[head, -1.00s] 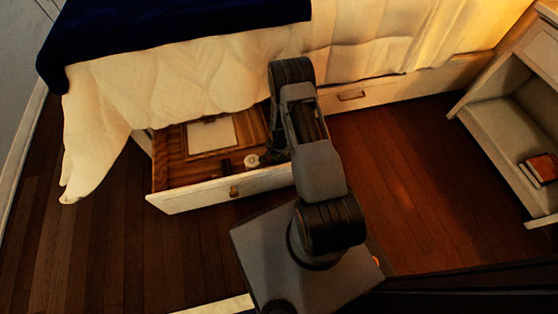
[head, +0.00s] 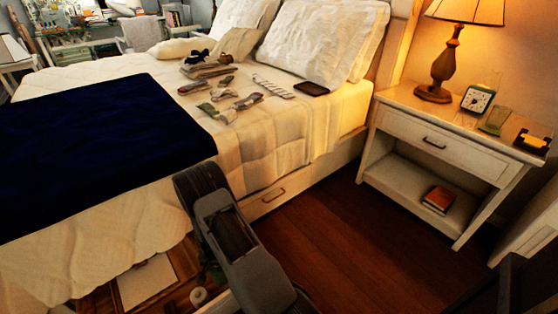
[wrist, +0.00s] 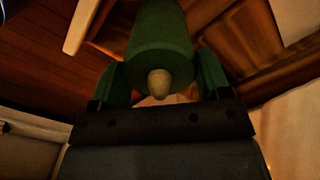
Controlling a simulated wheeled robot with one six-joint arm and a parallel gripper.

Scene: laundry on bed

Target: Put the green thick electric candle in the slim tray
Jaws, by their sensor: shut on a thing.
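The green thick candle (wrist: 160,38) fills the upper middle of the wrist view, with a pale rounded tip facing the camera. My gripper (wrist: 161,76) is shut on it, with one finger on each side. In the head view my arm reaches down beside the bed toward the open drawer, and its links hide most of my gripper and the candle. I cannot pick out the slim tray with certainty in these frames.
The open under-bed drawer (head: 182,255) holds a pale flat sheet and a small round white item (head: 198,296). The bed (head: 255,150) bears clothes and a dark flat item. The nightstand (head: 400,108) carries a lamp, clock, glass and dark holder. Floor (head: 330,235) between is clear.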

